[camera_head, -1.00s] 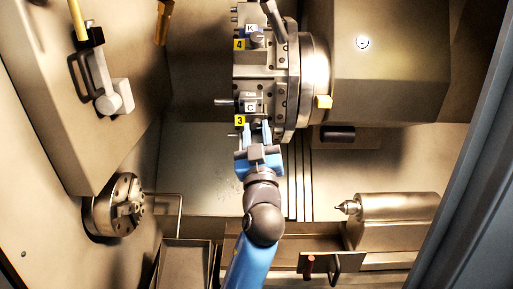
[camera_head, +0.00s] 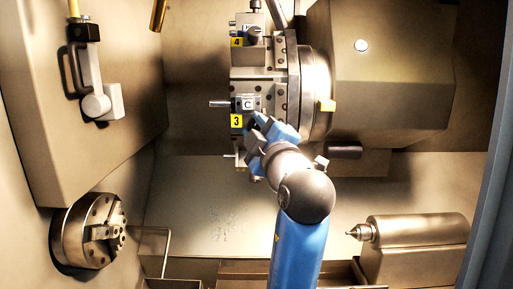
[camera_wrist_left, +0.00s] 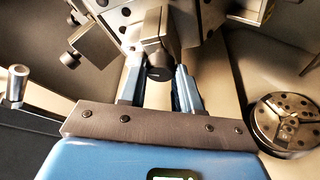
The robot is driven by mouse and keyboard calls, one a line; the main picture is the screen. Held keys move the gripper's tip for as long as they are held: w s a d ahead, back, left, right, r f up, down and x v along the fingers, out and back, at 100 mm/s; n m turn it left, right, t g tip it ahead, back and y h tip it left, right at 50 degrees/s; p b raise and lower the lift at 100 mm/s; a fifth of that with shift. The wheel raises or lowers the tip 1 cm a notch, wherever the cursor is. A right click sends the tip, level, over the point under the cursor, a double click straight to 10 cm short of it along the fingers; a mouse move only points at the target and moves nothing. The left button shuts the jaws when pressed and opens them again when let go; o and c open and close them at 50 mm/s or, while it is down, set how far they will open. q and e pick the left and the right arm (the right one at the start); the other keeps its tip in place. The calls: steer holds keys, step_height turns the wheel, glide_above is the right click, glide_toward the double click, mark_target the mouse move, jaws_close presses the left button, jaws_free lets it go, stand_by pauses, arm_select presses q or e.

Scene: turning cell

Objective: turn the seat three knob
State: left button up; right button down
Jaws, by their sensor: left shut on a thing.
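The turret (camera_head: 265,88) carries a seat marked with a yellow 3 label (camera_head: 236,121) and a C plate (camera_head: 248,104). My left gripper (camera_head: 261,124) is at this seat, just right of the 3 label, its arm coming up from below and tilted. In the left wrist view, a dark round knob (camera_wrist_left: 160,68) sits between the two blue fingers (camera_wrist_left: 158,82), and the gripper is shut on it. In the head view the fingers and wrist largely hide this knob. My right gripper is in neither view.
Seat 4 (camera_head: 237,42), with its own knob (camera_head: 254,33), is just above. A chuck (camera_head: 88,230) is at lower left and a tailstock (camera_head: 415,248) with a pointed center at lower right. A large housing (camera_head: 390,65) fills the right of the turret. The sheet floor between is clear.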

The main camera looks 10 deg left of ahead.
arm_select(q)
steer(key=n+g+b, duration=0.1)
steer(key=n, duration=0.2)
steer(key=shift+r+n+g+b, duration=0.1)
steer(key=shift+n+g+b, duration=0.55)
steer(key=shift+n, duration=0.75)
steer(key=o, duration=1)
steer(key=shift+w, duration=0.1)
steer(key=shift+o, duration=0.2)
steer(key=shift+d, duration=0.15)
steer(key=b+v, duration=0.1)
steer(key=v, duration=0.9)
steer(key=shift+s+r, duration=0.2)
steer(key=shift+s, duration=0.2)
